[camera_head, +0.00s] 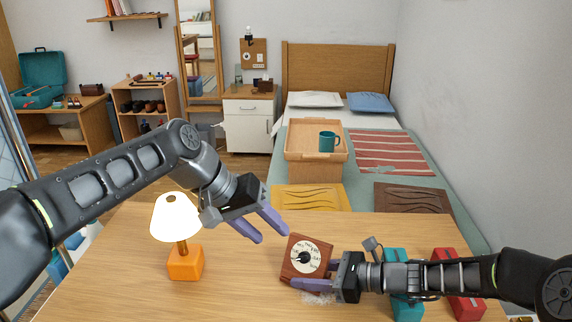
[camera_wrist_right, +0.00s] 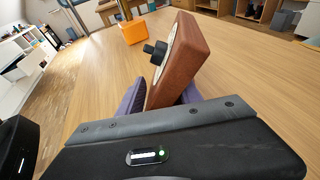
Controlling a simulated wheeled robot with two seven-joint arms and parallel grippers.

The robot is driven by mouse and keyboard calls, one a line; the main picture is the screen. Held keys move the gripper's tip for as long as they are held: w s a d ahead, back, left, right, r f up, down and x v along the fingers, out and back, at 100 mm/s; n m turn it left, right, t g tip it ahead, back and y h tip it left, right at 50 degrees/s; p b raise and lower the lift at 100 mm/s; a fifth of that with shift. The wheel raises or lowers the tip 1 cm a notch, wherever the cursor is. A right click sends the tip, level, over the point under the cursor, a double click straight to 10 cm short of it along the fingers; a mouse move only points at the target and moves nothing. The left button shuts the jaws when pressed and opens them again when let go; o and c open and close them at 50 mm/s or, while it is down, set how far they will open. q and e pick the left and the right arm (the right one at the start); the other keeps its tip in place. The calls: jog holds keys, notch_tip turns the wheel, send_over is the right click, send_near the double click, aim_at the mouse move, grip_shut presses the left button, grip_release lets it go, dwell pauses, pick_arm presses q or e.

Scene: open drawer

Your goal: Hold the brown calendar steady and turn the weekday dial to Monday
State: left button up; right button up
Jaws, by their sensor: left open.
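The brown calendar (camera_head: 290,270) stands tilted near the table's front, with a cream dial face (camera_head: 316,250) and a black knob (camera_head: 304,258) in its middle. The day lettering is too small to read. My right gripper (camera_head: 318,277) comes from the right and is shut on the calendar's lower right part. In the right wrist view the calendar (camera_wrist_right: 185,60) sits between the two purple fingers, with the knob (camera_wrist_right: 156,49) sticking out to the left. My left gripper (camera_head: 273,236) is open and empty, above and left of the calendar, apart from it.
An orange lamp (camera_head: 185,264) stands left on the wooden table (camera_head: 120,280). A teal object (camera_head: 397,255) and a red object (camera_head: 445,255) lie under and behind my right arm. Free tabletop lies between lamp and calendar. A bed with a tray (camera_head: 300,168) and teal mug (camera_head: 328,142) is beyond.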

jog(key=shift+o, duration=1.3)
jog(key=shift+d+f, duration=0.1)
jog(key=shift+f, duration=0.1)
jog(key=shift+d+r, duration=0.1)
jog(key=shift+d+r, duration=0.1)
jog(key=shift+d, duration=0.15)
jog(key=v, duration=1.1)
jog(key=shift+s+r, duration=0.15)
